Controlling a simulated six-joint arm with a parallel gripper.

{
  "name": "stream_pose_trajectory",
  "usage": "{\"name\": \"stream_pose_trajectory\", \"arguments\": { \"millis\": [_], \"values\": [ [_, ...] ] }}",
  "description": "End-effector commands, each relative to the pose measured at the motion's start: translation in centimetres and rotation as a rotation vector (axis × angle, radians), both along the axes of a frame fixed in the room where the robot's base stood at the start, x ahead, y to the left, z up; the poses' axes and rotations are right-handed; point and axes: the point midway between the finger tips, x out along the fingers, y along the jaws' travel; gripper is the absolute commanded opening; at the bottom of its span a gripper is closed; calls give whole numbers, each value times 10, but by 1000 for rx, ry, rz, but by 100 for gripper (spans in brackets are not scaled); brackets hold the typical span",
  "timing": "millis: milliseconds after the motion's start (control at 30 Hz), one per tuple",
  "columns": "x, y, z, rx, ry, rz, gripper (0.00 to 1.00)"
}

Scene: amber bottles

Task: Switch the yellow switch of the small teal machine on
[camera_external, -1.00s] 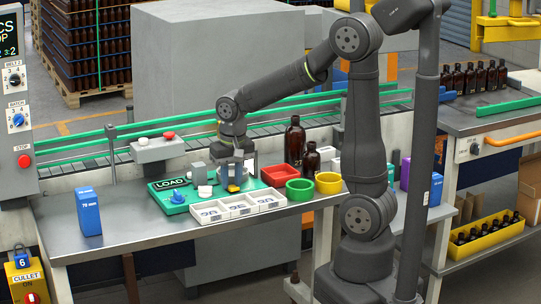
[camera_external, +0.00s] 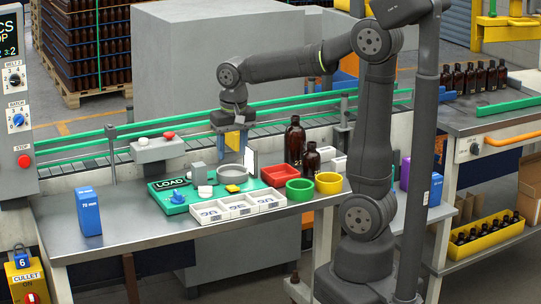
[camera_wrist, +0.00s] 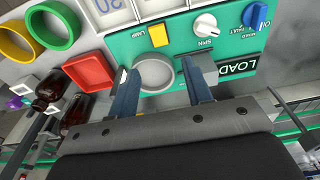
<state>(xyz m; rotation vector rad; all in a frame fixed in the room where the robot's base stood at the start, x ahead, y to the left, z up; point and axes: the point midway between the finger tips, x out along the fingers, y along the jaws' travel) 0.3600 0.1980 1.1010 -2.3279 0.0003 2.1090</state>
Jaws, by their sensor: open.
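The small teal machine (camera_external: 260,194) lies on the bench, and its teal panel fills the top middle of the wrist view (camera_wrist: 125,48). Its yellow switch (camera_external: 232,188), beside the label LAMP, shows as a yellow block in the wrist view (camera_wrist: 158,35); I cannot tell which way it is set. A round grey dish (camera_wrist: 154,74) sits beside it on the panel. My gripper (camera_external: 235,153) is open and empty, pointing down above the rear of the machine. In the wrist view its fingertips (camera_wrist: 161,72) stand apart, in front of the dish.
The machine also has a white knob (camera_external: 205,191), a blue knob (camera_external: 177,197) and a LOAD display (camera_external: 171,183). A white tray (camera_external: 240,207) lies along its front. Red, green (camera_external: 299,189) and yellow containers and brown bottles (camera_external: 295,140) stand to the right.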

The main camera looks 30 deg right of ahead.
Motion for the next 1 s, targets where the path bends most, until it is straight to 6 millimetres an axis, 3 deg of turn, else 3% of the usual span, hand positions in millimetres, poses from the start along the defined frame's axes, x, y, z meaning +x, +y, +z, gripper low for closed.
{"name": "stream_pose_trajectory", "arguments": {
  "millis": [200,400,800,1000],
  "values": [
    [-4,0,51,2,-3,0,45],
    [-7,0,77,1,-2,0,45],
    [-8,0,83,-1,1,0,45],
    [-7,0,76,-1,2,0,45]
  ]
}}
